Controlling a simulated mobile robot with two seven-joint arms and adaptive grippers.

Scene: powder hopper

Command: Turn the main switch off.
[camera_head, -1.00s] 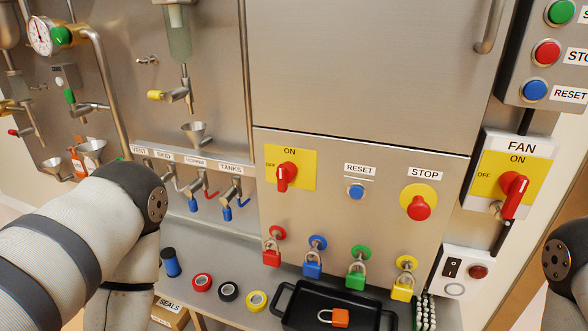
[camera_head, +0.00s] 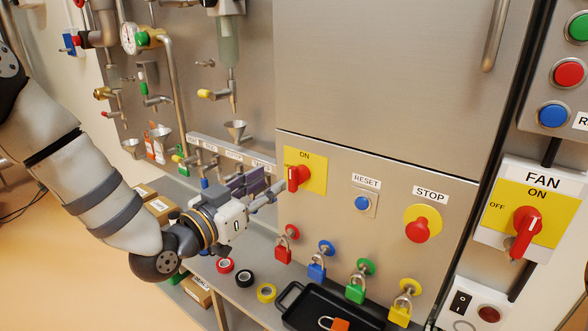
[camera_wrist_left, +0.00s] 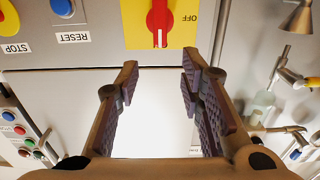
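The main switch (camera_head: 298,177) is a red rotary handle on a yellow plate with ON above it, on the steel panel. The handle stands upright, toward ON. In the left wrist view, the red handle (camera_wrist_left: 160,20) appears upside down at the top, with OFF to its right and its white mark toward the bottom. My left gripper (camera_head: 268,188) is just left of the switch in the head view, not touching it as far as I can tell. Its two fingers (camera_wrist_left: 160,78) are spread apart with nothing between them, below the handle in the wrist view. My right gripper is not in view.
A RESET button (camera_head: 362,203) and a red STOP button (camera_head: 418,229) sit to the right of the switch. Coloured padlocks (camera_head: 317,266) hang below. A FAN switch (camera_head: 526,228) is at far right. Tape rolls (camera_head: 245,279) and a black tray (camera_head: 300,313) lie on the shelf.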

